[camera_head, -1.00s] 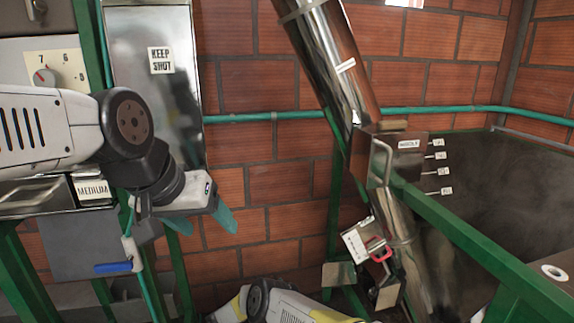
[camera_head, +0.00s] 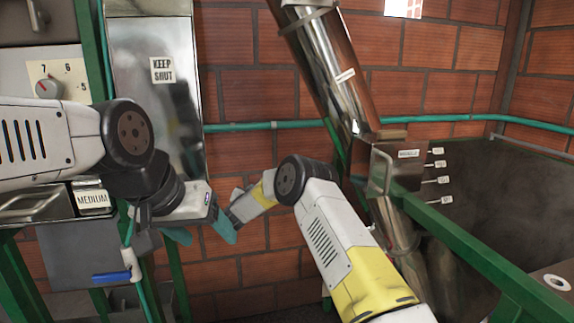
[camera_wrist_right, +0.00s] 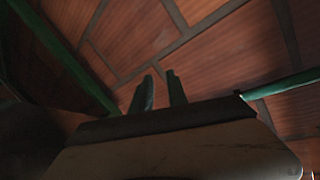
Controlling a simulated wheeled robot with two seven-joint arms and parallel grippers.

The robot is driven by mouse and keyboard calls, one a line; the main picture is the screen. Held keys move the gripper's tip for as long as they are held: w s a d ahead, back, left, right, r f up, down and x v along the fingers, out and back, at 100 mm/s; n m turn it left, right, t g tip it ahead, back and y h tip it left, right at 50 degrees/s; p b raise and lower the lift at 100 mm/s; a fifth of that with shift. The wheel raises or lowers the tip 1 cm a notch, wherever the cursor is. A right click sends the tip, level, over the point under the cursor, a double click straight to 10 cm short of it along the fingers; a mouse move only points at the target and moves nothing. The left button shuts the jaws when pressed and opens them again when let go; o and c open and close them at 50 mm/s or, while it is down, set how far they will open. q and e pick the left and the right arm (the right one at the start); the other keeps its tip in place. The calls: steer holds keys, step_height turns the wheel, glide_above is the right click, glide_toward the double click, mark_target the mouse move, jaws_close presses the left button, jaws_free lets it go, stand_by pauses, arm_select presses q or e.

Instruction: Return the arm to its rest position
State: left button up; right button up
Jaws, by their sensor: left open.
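My left arm comes in from the left, with its gripper (camera_head: 203,235) pointing down. Its two teal fingers are spread apart and empty, in front of the brick wall. My right arm rises from the bottom, bends at a dark joint and reaches left, close to the left gripper in the picture. I cannot tell whether the two touch. The right fingertips are not clear in the head view. In the right wrist view the right gripper (camera_wrist_right: 161,90) shows two green fingers with a narrow gap, nothing between them, and brick wall beyond.
A steel panel marked "KEEP SHUT" (camera_head: 155,110) and a dial (camera_head: 47,87) are at left. A blue-handled valve (camera_head: 112,276) sits below. A shiny slanted pipe (camera_head: 330,75) runs to a metal box (camera_head: 398,165) beside a green-framed tank (camera_head: 500,190). Green rails cross the wall.

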steer(key=s+d+r+n+g+y, duration=0.1)
steer(key=s+r+n+y, duration=0.15)
steer(key=r, duration=0.65)
steer(key=s+d+r+n+y, duration=0.1)
steer(key=s+d+r+y, duration=0.15)
steer(key=r, duration=0.65)
steer(key=s+d+r+n+g+y, duration=0.25)
steer(key=s+d+r, duration=0.35)
steer(key=s+r, duration=0.45)
steer(key=s+d+f+g+h, duration=0.1)
steer(key=s+d, duration=0.5)
steer(key=s, duration=0.7)
steer(key=s+d+f+g+h, duration=0.1)
steer(key=s+d+f+g, duration=0.2)
steer(key=s, duration=1)
steer(key=s+d+f+g+h, duration=0.1)
steer(key=s+d+f, duration=0.4)
steer(key=s, duration=0.9)
steer(key=d+g, duration=0.1)
steer(key=d, duration=0.2)
steer(key=shift+d+f+g, duration=0.25)
steer(key=shift+d+g, duration=0.1)
steer(key=shift+d, duration=0.05)
